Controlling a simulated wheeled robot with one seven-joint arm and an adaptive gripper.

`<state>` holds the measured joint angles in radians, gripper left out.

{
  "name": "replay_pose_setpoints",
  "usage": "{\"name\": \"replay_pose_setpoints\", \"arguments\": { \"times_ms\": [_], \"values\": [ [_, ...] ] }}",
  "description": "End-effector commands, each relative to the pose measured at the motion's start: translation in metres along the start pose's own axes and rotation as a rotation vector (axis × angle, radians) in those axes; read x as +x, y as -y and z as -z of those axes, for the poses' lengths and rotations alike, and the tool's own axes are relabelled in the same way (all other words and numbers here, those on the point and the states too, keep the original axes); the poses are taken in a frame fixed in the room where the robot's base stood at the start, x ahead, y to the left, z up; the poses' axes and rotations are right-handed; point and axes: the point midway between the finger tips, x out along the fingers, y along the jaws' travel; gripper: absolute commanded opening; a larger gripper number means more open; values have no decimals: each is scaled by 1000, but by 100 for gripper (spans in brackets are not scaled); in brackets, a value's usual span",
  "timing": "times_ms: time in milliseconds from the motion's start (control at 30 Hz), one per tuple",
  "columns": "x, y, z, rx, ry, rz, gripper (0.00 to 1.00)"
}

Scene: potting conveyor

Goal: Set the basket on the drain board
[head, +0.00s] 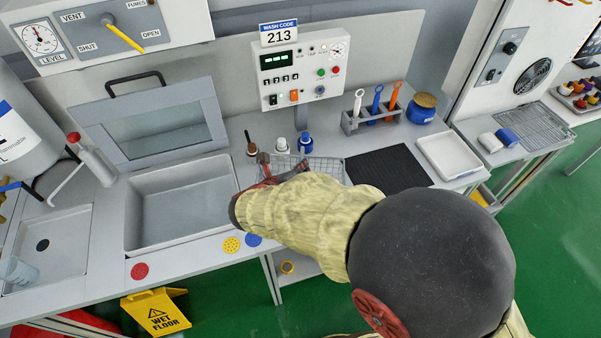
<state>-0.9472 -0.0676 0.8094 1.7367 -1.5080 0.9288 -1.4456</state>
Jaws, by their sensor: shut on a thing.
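The wire basket (326,163) is a grey mesh tray over the counter, just right of the sink basin. My gripper (267,170) is at its left side and shut on it; my forearm and wrist hide the basket's front part and most of the fingers. I cannot tell whether the basket touches the counter. The drain board (388,170), a black ribbed panel, lies flat on the counter to the right of the basket. Its visible top is bare, and my arm is close to its front edge.
The sink basin (180,205) is at left. Small bottles (305,143) stand behind the basket. A tool rack (370,120) and a blue jar (422,110) stand behind the drain board. A white tray (449,155) is right of it. A wash-code panel (300,75) rises behind.

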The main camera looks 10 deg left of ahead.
Motion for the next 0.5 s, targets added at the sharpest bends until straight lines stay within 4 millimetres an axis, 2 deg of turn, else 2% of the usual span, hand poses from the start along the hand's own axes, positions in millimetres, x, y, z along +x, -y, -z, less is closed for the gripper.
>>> {"name": "replay_pose_setpoints", "arguments": {
  "times_ms": [367,400,500],
  "values": [
    [2,-3,2,3,2,0,0],
    [3,-3,3,2,1,0,9],
    [2,-3,3,2,1,0,14]
  ]
}}
